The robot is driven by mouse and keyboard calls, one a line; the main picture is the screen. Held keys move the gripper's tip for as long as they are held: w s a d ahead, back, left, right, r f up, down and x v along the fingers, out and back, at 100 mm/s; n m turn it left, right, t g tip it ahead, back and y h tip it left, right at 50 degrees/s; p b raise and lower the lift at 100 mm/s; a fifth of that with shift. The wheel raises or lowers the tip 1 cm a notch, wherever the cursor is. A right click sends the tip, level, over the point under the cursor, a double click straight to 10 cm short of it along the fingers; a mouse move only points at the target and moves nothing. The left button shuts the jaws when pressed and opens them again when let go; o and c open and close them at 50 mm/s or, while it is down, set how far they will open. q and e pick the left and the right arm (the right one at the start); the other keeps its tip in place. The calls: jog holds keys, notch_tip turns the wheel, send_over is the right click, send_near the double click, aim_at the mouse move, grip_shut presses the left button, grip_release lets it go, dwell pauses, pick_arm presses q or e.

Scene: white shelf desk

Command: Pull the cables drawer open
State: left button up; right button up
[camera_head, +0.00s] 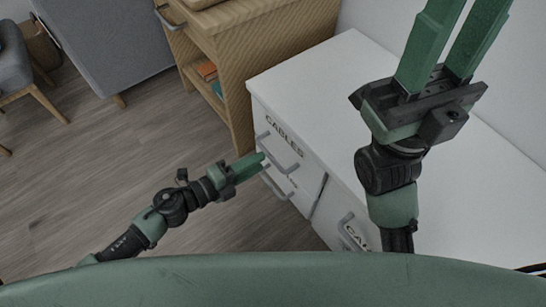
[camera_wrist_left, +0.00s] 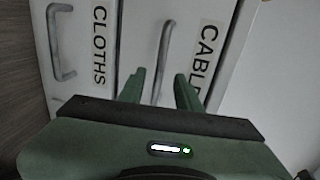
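The cables drawer (camera_head: 301,158) is the upper left drawer in the white desk front, with black lettering; its label (camera_wrist_left: 203,54) also shows in the left wrist view. It looks shut. Its grey bar handle (camera_wrist_left: 163,52) runs between the fingers of my left gripper (camera_wrist_left: 160,88) in the left wrist view. The fingers are apart; whether they touch the handle is unclear. In the head view, my left gripper (camera_head: 262,162) is at the drawer front, partly hiding the handle. My right gripper (camera_head: 460,25) is raised above the desk top, open and empty.
The cloths drawer (camera_wrist_left: 98,84), with its own handle (camera_wrist_left: 58,42), is beside the cables drawer in the left wrist view. Another labelled drawer (camera_head: 362,230) is at right. A wooden cabinet (camera_head: 260,55) stands behind the desk (camera_head: 330,75).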

aim_at(270, 155)
pick_arm(q)
jog(key=b+x, duration=0.1)
jog(key=x, duration=0.4)
jog(key=shift+w+d+f, duration=0.1)
jog(key=shift+w+d, duration=0.1)
grip_shut()
dwell(1.2)
